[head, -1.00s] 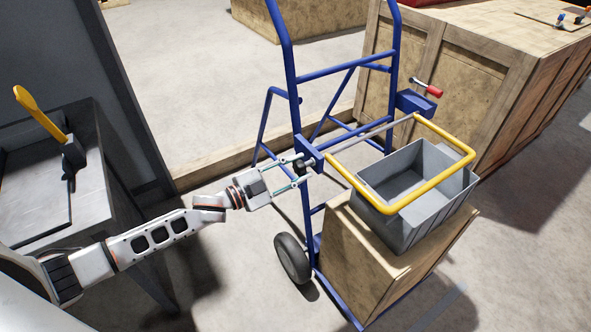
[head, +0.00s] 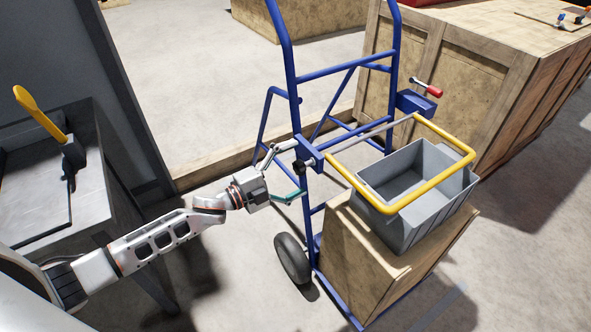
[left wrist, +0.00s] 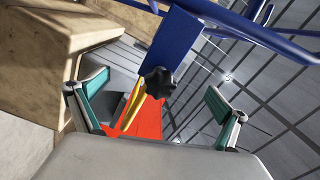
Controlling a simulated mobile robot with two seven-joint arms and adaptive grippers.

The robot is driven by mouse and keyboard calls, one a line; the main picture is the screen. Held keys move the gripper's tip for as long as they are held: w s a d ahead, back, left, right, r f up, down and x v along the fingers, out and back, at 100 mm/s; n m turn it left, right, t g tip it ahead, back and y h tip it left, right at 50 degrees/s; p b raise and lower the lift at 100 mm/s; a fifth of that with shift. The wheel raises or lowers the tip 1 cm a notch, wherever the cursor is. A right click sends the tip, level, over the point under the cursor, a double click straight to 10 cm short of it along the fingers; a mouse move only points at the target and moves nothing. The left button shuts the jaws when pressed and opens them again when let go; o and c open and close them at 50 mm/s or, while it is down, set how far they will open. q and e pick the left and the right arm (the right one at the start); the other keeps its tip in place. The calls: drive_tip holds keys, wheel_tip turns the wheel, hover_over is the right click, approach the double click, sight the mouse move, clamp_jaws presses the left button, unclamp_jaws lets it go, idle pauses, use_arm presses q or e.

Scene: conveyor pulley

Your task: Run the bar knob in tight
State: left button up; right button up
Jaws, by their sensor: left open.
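The bar knob (head: 299,167), black and lobed, sits at the near end of a blue block (head: 310,152) on the blue hand truck's frame. In the left wrist view the knob (left wrist: 159,83) lies between the spread fingers, in front of the blue block (left wrist: 176,42). My left gripper (head: 295,170) is open, with one finger above and one below the knob in the head view; its teal-padded fingers (left wrist: 154,91) look clear of the knob. A thin grey bar (head: 362,134) runs from the block to the far side. My right gripper is not in view.
A red-handled crank (head: 433,90) sits at the far block. A grey bench (head: 35,205) with a yellow-handled lever stands left. Larger crates stand behind.

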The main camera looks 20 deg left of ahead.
use_arm(q)
drive_tip(key=shift+p+v, duration=0.3)
drive_tip(key=shift+v, duration=0.9)
drive_tip(key=v, duration=0.4)
drive_tip(key=shift+s+a+p, duration=0.2)
drive_tip(key=shift+p, duration=0.15)
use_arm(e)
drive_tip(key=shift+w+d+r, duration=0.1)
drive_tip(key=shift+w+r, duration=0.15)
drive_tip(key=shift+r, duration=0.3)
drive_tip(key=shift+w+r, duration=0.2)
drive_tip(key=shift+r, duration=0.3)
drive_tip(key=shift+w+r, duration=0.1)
